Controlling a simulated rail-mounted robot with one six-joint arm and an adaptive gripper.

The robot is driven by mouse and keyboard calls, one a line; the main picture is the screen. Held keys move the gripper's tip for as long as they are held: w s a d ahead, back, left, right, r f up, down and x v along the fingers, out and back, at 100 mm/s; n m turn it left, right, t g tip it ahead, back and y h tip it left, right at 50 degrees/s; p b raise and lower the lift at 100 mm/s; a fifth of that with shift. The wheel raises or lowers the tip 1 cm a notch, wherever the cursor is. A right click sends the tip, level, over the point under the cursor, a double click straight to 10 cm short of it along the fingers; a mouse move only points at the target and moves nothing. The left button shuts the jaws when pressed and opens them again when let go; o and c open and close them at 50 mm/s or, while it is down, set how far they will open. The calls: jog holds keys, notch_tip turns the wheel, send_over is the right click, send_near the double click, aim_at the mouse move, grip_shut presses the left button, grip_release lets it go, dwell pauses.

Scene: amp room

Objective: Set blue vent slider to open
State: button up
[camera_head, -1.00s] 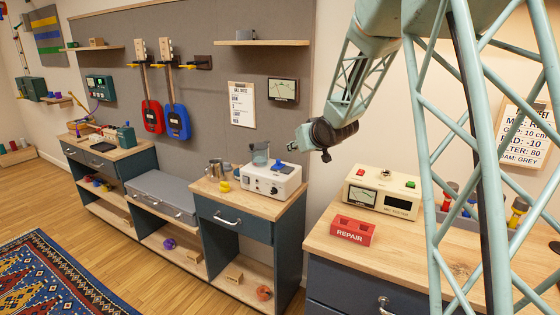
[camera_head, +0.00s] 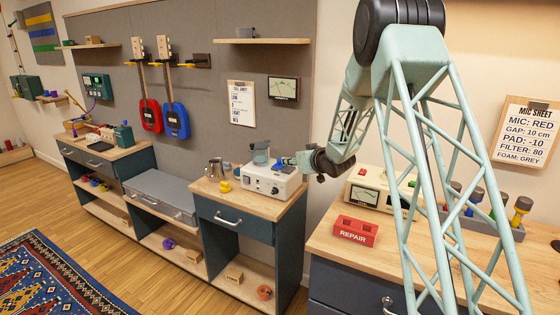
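A white box-shaped device (camera_head: 268,182) with a dial and knobs on its front stands on the middle cabinet. A small blue piece (camera_head: 287,162) on its top right looks like the vent slider; its exact setting is too small to tell. My gripper (camera_head: 297,160) reaches in from the right, level with the device's top, with its tip at or very near the blue piece. I cannot tell whether they touch. The fingers are too small and overlapped to show whether they are open or shut. Part of the device's top is hidden behind the gripper.
A grey translucent container (camera_head: 260,154) stands at the device's top left. A metal jug (camera_head: 215,168) and a yellow object (camera_head: 224,187) are to its left. A cream meter box (camera_head: 364,189) and a red REPAIR box (camera_head: 355,230) are on the right bench, below my arm.

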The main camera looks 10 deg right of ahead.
aim_at(280, 159)
dwell(0.4)
jog(key=shift+b+x, duration=1.05)
jog(key=shift+x, duration=5.85)
jog(key=shift+a, duration=0.1)
jog(key=shift+c, duration=0.6)
grip_shut()
